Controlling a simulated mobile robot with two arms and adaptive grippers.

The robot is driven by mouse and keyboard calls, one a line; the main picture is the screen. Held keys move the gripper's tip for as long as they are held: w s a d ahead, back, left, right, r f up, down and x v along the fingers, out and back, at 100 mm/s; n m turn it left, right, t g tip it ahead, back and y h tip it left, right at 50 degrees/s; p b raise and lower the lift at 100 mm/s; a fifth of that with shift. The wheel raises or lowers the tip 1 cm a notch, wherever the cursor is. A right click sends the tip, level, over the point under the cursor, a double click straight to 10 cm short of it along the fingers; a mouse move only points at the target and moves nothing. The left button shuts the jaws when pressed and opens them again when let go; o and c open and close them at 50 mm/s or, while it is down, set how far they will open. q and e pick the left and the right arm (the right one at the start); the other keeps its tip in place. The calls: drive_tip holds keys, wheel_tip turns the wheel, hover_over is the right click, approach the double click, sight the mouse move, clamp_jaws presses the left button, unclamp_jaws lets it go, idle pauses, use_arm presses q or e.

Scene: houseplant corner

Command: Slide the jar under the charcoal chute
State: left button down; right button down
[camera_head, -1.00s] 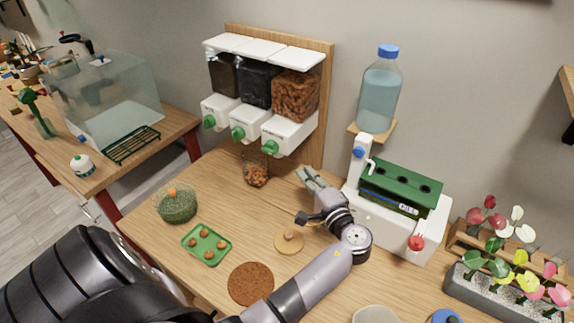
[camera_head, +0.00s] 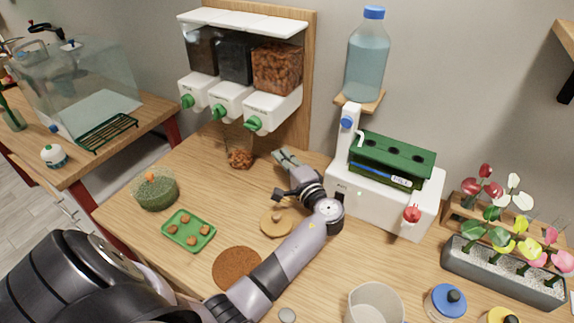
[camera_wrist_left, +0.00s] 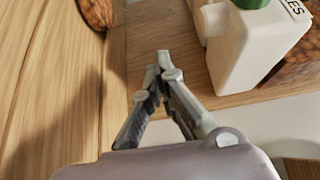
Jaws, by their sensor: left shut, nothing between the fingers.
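The glass jar (camera_head: 239,158), with brown pebbles in its bottom, stands upright on the table below the dispenser. It is below the middle and right chutes; I cannot tell exactly which it lines up with. The middle bin (camera_head: 236,62) holds black charcoal above its white chute (camera_head: 229,101) with a green knob. My left gripper (camera_head: 280,154) is shut and empty, low over the table to the right of the jar and apart from it. In the left wrist view my gripper's fingertips (camera_wrist_left: 163,65) meet, and part of the jar (camera_wrist_left: 97,12) shows at the top left.
The pebble chute (camera_head: 273,112) overhangs between jar and gripper. A white machine (camera_head: 375,197) stands right of my arm. A moss bowl (camera_head: 155,190), green tray (camera_head: 188,231), wooden lid (camera_head: 277,223) and brown round mat (camera_head: 237,268) lie in front. Table left of the jar is clear.

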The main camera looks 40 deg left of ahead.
sight(250, 142)
use_arm(q)
drive_tip(key=x, duration=0.4)
drive_tip(key=a, duration=0.1)
drive_tip(key=a+p, duration=0.1)
drive_tip(key=a, duration=0.1)
drive_tip(key=shift+s+a+r, duration=0.1)
drive_tip(key=shift+s+a, duration=0.1)
drive_tip(key=shift+s, duration=0.2)
drive_tip(key=shift+s+a, duration=0.2)
drive_tip(key=shift+a, duration=0.25)
drive_tip(key=shift+s+a, duration=0.25)
drive_tip(key=shift+a, duration=0.5)
drive_tip(key=shift+s+a, duration=0.25)
drive_tip(key=shift+a, duration=0.5)
drive_tip(key=shift+d, duration=0.1)
